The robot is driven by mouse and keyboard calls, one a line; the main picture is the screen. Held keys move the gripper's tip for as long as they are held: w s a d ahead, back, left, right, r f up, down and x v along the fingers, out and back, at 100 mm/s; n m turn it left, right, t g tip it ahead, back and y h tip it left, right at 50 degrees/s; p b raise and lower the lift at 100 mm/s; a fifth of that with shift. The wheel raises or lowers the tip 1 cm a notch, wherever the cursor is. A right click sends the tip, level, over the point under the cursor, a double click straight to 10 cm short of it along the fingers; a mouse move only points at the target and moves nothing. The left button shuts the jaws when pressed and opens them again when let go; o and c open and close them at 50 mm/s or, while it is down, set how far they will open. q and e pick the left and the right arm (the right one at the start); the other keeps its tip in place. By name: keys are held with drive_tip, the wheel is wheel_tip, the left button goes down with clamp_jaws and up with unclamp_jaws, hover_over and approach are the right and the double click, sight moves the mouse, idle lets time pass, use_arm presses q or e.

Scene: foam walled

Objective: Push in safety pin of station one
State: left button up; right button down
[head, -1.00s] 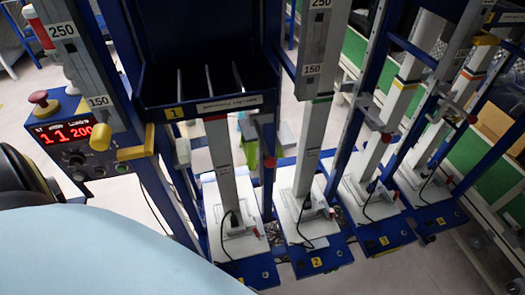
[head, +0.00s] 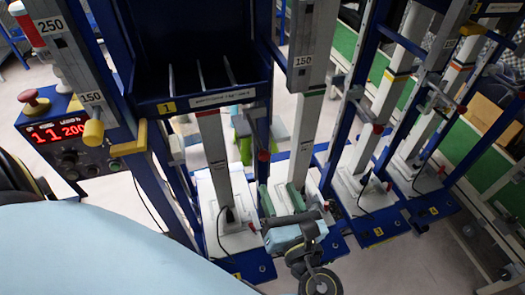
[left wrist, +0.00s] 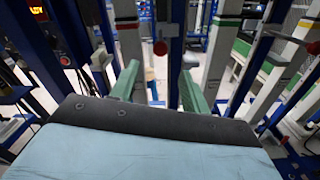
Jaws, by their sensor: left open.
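Station one (head: 167,107) is the blue frame with a yellow "1" label at centre left in the head view. A small red knob (head: 263,156) sits on a blue upright at its right side; I cannot tell for certain that this is the safety pin. In the left wrist view a red knob (left wrist: 160,47) shows above and between the fingers. My left gripper (head: 281,198) is open and empty, with green fingers apart, below and to the right of the knob in the head view. It also shows in the left wrist view (left wrist: 158,85). My right gripper is not in view.
A control box with a red display (head: 58,131) and a yellow knob (head: 93,132) stand at the left. Grey columns on white base plates (head: 362,193) and blue uprights line up to the right, with narrow gaps between. Open floor (head: 400,262) lies at lower right.

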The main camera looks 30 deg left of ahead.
sight(266, 159)
use_arm(q)
drive_tip(key=p+x, duration=0.1)
drive_tip(key=x, duration=1.1)
drive_tip(key=shift+w+a, duration=0.25)
drive_tip(key=shift+w, duration=0.05)
clamp_jaws()
